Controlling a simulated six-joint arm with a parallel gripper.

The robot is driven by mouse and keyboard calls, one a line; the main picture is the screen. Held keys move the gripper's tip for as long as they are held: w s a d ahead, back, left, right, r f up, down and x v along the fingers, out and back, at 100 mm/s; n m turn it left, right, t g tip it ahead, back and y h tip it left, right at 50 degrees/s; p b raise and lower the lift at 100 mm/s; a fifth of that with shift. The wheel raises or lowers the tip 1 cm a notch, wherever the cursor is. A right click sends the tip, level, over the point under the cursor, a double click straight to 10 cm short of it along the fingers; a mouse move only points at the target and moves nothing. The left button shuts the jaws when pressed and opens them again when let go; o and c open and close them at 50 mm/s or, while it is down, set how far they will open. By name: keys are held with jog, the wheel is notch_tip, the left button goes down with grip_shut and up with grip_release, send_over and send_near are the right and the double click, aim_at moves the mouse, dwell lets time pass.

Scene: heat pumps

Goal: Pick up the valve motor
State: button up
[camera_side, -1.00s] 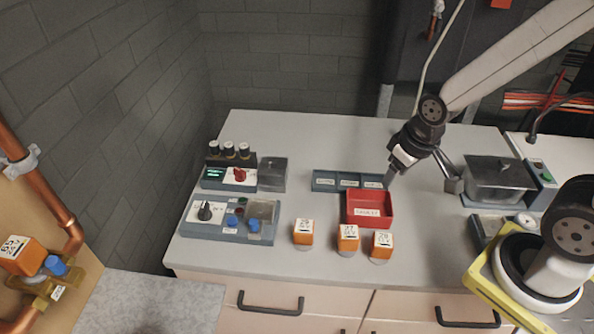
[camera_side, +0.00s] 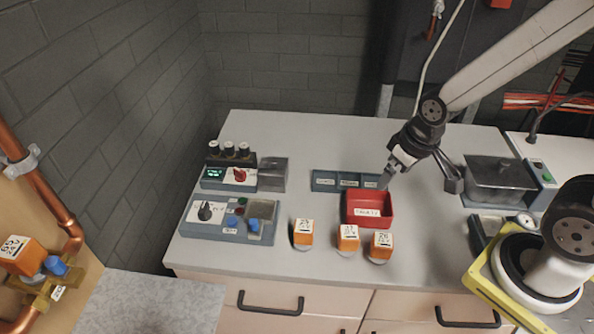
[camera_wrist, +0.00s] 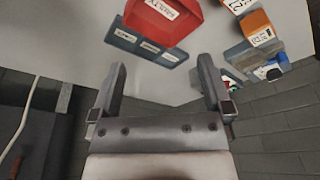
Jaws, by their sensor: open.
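Three orange valve motors with white labels stand in a row near the front of the bench: the left one (camera_side: 303,232), the middle one (camera_side: 348,238) and the right one (camera_side: 381,245). Another orange motor (camera_side: 20,255) sits on brass pipework at the far left. My gripper (camera_side: 384,184) is open and empty, above the bench just behind the red bin. In the wrist view its two fingers (camera_wrist: 165,92) are spread with nothing between them. Orange motors show at that view's upper right, one of them clearly (camera_wrist: 257,30).
The red bin (camera_side: 369,211) stands behind the motors, with a blue three-part tray (camera_side: 326,182) behind it. Control boxes (camera_side: 203,229) stand on the left of the bench. A lidded metal container (camera_side: 497,175) stands at the right. The back of the bench is clear.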

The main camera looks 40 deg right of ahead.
jog(key=shift+w, duration=0.1)
jog(key=n+y, duration=0.3)
jog(key=n, duration=0.6)
send_over(305, 226)
jog(key=s+d, duration=0.1)
jog(key=s, duration=0.1)
jog(key=shift+t, duration=0.3)
jog(key=shift+w+d+f, duration=0.1)
jog(key=shift+w+f, duration=0.05)
jog(key=shift+f, duration=1.35)
jog(key=shift+w+f, duration=0.1)
jog(key=shift+f, duration=1.4)
jog(key=shift+f, duration=0.15)
jog(key=shift+x, duration=1.05)
jog(key=shift+w+f, duration=0.15)
jog(key=shift+f, duration=0.15)
jog(key=shift+x, duration=2.4)
